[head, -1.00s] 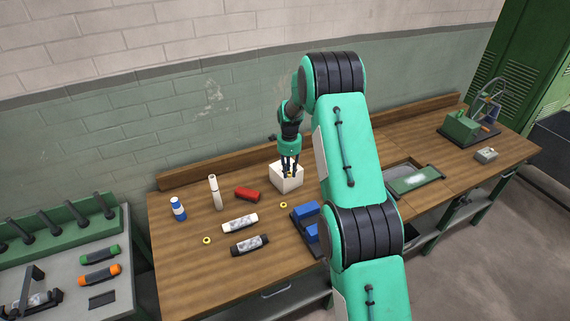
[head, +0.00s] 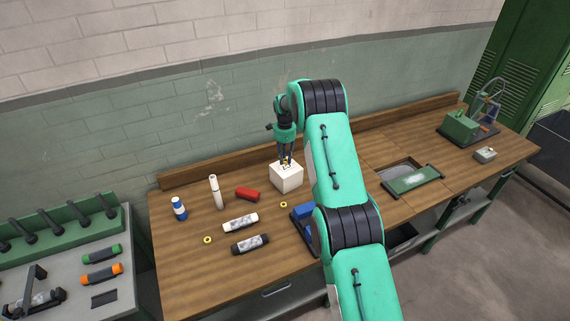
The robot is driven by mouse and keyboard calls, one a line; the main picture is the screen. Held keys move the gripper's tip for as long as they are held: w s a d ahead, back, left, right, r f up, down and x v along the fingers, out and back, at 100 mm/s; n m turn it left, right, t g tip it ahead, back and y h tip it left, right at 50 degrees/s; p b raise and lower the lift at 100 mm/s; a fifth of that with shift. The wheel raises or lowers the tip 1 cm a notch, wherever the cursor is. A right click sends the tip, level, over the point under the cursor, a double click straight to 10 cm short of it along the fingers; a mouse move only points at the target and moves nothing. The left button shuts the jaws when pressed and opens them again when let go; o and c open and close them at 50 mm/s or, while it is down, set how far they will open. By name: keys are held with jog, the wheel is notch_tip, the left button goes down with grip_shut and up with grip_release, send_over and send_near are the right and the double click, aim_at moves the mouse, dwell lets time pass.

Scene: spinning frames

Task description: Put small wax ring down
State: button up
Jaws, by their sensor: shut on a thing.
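My gripper (head: 286,165) points down over the white box (head: 286,181). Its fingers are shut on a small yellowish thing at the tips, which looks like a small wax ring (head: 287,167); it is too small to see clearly. The tips are at the box's top, and I cannot tell whether the ring touches the box. Two other yellow rings lie on the wooden bench: one (head: 283,205) just in front of the box, one (head: 207,240) farther left.
A red cylinder (head: 247,194), a white tube (head: 216,192), a blue-and-white bottle (head: 179,208), and white (head: 240,223) and black (head: 250,244) cylinders lie or stand left of the box. Blue blocks (head: 303,212) are partly behind my arm. The front-left bench top is clear.

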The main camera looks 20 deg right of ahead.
aim_at(285, 168)
dwell(0.4)
jog(key=shift+f+p, duration=0.4)
jog(key=shift+f, duration=1.35)
jog(key=shift+f, duration=0.2)
jog(key=o, duration=0.7)
jog(key=shift+r, duration=0.25)
jog(key=shift+w+r+b, duration=0.1)
jog(key=shift+r+b, duration=0.8)
jog(key=shift+r, duration=5.1)
